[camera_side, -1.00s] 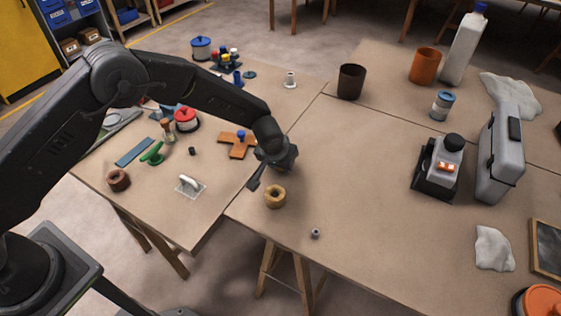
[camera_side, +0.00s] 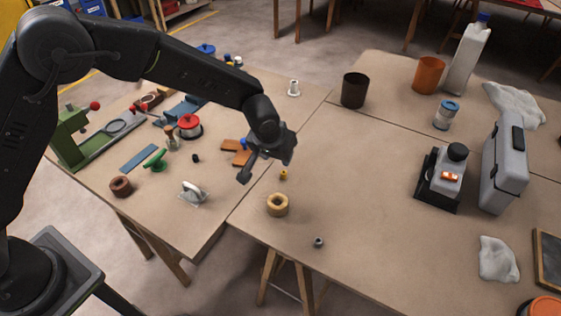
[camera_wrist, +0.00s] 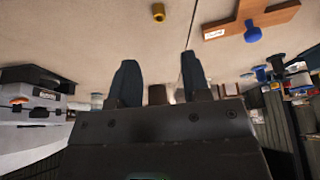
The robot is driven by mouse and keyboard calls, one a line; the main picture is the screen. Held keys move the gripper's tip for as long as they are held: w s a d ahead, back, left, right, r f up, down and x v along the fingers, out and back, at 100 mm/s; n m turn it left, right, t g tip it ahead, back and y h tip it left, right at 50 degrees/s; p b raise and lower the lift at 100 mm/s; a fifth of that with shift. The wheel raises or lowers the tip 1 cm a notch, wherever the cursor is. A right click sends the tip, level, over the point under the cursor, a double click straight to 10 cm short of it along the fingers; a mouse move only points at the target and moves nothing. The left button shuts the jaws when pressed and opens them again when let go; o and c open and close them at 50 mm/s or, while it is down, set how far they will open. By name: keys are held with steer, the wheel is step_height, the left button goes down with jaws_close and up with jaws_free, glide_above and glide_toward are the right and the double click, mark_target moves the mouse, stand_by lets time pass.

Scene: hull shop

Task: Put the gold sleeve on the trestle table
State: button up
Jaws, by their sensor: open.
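The gold sleeve (camera_side: 284,174) is a small yellow ring-like piece. It stands on the right-hand trestle table (camera_side: 360,215), close to the seam between the tables. In the wrist view the gold sleeve (camera_wrist: 158,12) shows near the top edge, with an opening in it. My gripper (camera_side: 266,168) is above the table just left of the sleeve in the side view and apart from it. In the wrist view my gripper (camera_wrist: 157,65) has its two dark fingers spread, with nothing between them.
A larger tan ring (camera_side: 277,212) and a small grey nut-like piece (camera_side: 319,242) lie nearer the front edge. A brown cross-shaped piece with a blue knob (camera_wrist: 252,32) is across the seam. A grey case (camera_side: 503,170) stands far right. The right table's middle is clear.

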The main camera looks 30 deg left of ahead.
steer(key=shift+v, duration=0.85)
steer(key=s+a+r, duration=0.5)
steer(key=r, duration=0.3)
steer(key=s+a+r, duration=0.5)
steer(key=r, duration=0.3)
steer(key=s+a+r, duration=0.2)
steer(key=s+a, duration=0.1)
steer(key=s, duration=0.6)
steer(key=s+a+r+m+t, duration=0.1)
steer(key=s+a, duration=0.2)
steer(key=s, duration=0.7)
steer(key=shift+s+r, duration=0.25)
steer(key=shift+r, duration=0.1)
steer(key=shift+a, duration=0.1)
